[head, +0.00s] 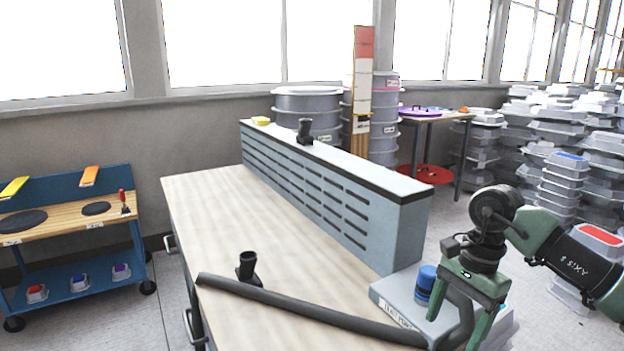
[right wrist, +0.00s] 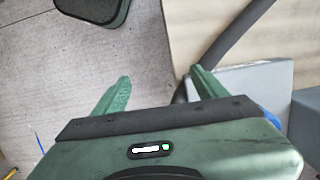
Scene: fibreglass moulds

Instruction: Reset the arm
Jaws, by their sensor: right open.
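My right arm (head: 560,255) comes in from the right in the head view. Its green right gripper (head: 456,328) points down beside the near right end of the workbench (head: 240,230), close to a blue-capped container (head: 426,283) and a grey box (head: 400,300). In the right wrist view the two green fingers (right wrist: 160,80) are spread apart with nothing between them. A dark grey hose (head: 300,308) lies along the bench front and curves up near the gripper. My left gripper is not in view.
A grey slotted partition (head: 320,195) runs along the bench, with a black nozzle (head: 304,132) on top. Another black nozzle (head: 247,268) stands by the hose. A blue cart (head: 75,275) is at left. Stacked moulds (head: 565,180) fill the right. The bench middle is clear.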

